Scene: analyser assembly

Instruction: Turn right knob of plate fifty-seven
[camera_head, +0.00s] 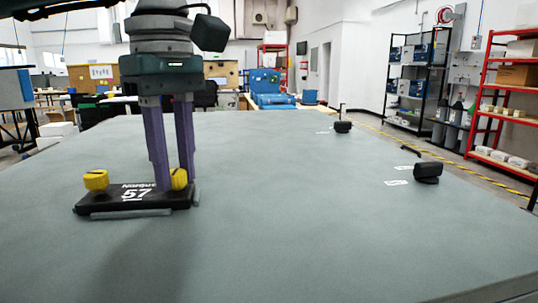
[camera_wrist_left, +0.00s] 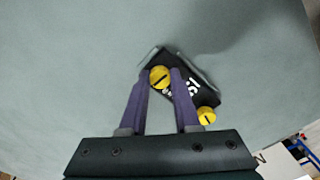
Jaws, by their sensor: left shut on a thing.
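Plate fifty-seven (camera_head: 135,200) is a black base marked "57" that lies on the grey table; it also shows in the left wrist view (camera_wrist_left: 190,88). It carries two yellow knobs. The left knob (camera_head: 96,180) is free; it shows at the lower right of the plate in the left wrist view (camera_wrist_left: 206,116). The right knob (camera_head: 179,179) is between the purple fingers of my left gripper (camera_head: 176,188), which points straight down and is shut on it. The fingers stand on either side of this knob in the left wrist view (camera_wrist_left: 160,77). My right gripper is not in view.
The grey table (camera_head: 300,230) is mostly bare around the plate. Two small black objects stand to the right, one nearer (camera_head: 428,172) and one farther back (camera_head: 343,127), with white labels near them. Shelves (camera_head: 508,95) stand beyond the table.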

